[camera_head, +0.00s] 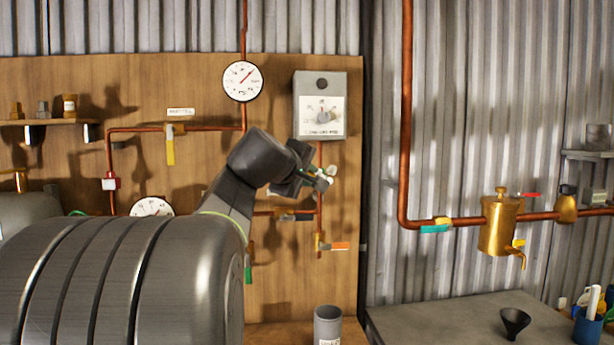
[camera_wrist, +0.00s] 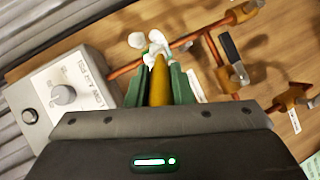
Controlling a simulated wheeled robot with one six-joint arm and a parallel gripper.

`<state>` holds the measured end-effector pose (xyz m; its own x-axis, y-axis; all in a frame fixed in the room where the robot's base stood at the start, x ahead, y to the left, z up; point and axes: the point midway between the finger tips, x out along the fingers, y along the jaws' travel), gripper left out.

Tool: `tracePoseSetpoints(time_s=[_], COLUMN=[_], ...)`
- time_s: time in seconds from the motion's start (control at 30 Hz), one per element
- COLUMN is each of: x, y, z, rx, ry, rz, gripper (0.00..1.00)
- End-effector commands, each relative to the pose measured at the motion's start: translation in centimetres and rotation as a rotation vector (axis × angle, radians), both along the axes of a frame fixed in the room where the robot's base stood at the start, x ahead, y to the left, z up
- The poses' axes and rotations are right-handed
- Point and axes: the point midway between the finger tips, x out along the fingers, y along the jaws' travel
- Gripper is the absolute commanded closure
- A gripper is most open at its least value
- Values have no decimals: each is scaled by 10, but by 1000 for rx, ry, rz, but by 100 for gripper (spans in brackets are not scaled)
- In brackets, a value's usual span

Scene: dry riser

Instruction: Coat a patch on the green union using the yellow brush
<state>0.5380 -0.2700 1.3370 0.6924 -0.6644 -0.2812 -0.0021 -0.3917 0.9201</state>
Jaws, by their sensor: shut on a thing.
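My gripper (camera_wrist: 161,80) has green fingers shut on the yellow brush (camera_wrist: 159,88). The brush's yellow handle points away from the wrist camera, and a whitish lumpy tip shows at its far end, over the copper pipe. In the head view my gripper (camera_head: 312,181) is in front of the wooden panel, just below the grey control box, with pale bits at its end. I cannot pick out the green union clearly. A little green shows around the brush tip in the wrist view, but I cannot tell whether it is the union or whether the tip touches it.
The grey box with a knob (camera_wrist: 65,95) is close on the left in the wrist view. A black-handled valve (camera_wrist: 233,58) is on the right. In the head view an orange-handled valve (camera_head: 335,246) hangs below, and a grey cylinder (camera_head: 327,325) stands near the bench.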

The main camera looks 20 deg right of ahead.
Motion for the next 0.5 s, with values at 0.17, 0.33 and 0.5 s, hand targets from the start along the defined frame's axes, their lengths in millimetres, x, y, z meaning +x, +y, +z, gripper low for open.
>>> tracePoseSetpoints(time_s=[0.17,0.33,0.5], x=[4,3,0], y=[11,12,12], z=[-1,0,0], rx=[-1,-1,-1], ry=[-1,-1,-2], rz=[2,1,0], gripper=[100,100,100])
